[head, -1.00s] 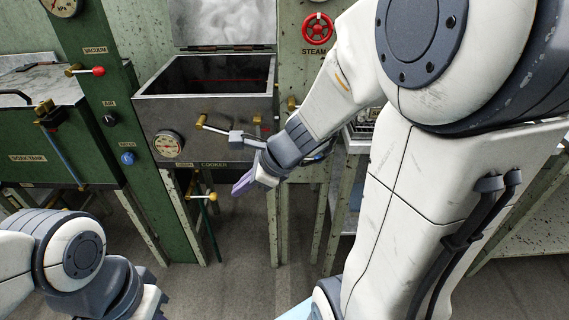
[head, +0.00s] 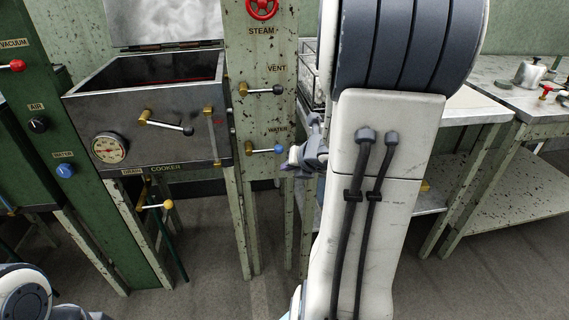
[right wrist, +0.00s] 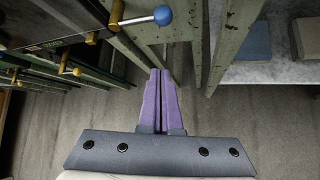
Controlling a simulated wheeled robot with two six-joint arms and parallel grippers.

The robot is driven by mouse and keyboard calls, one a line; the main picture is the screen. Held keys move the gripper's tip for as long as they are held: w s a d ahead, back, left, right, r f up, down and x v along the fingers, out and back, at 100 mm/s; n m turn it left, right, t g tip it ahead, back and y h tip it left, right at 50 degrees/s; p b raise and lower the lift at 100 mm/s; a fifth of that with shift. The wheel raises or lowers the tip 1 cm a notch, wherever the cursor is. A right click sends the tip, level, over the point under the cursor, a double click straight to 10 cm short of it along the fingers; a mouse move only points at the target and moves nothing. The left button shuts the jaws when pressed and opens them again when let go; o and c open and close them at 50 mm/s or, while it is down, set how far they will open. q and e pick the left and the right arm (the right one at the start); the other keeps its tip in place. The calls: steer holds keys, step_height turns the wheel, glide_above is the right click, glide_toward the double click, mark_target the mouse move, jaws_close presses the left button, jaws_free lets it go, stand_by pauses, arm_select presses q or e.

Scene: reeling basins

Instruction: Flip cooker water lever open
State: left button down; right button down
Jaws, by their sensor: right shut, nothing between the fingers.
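The cooker water lever (head: 265,150) has a brass base and a blue ball end. It sits under the WATER label on the pale green post right of the cooker (head: 150,100), with its handle pointing sideways to the right. It also shows at the top of the right wrist view (right wrist: 145,19). My right gripper (head: 291,158) is shut and empty, with its tips close to the right of the blue ball. In the wrist view its purple fingers (right wrist: 160,72) are together, below the ball. I see no contact. Only part of my left arm shows, at bottom left.
The VENT lever (head: 263,90) with a black ball is above the water lever, and the red STEAM wheel (head: 262,8) higher up. The cooker's front lever (head: 165,122) and yellow-ended drain lever (head: 155,206) are left. A side table (head: 535,102) stands right.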

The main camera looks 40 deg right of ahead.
steer(key=b+x, duration=0.4)
steer(key=x, duration=0.5)
steer(key=d+r+p, duration=0.1)
steer(key=w+d+r+p, duration=0.1)
steer(key=r+p, duration=0.1)
steer(key=shift+r, duration=0.15)
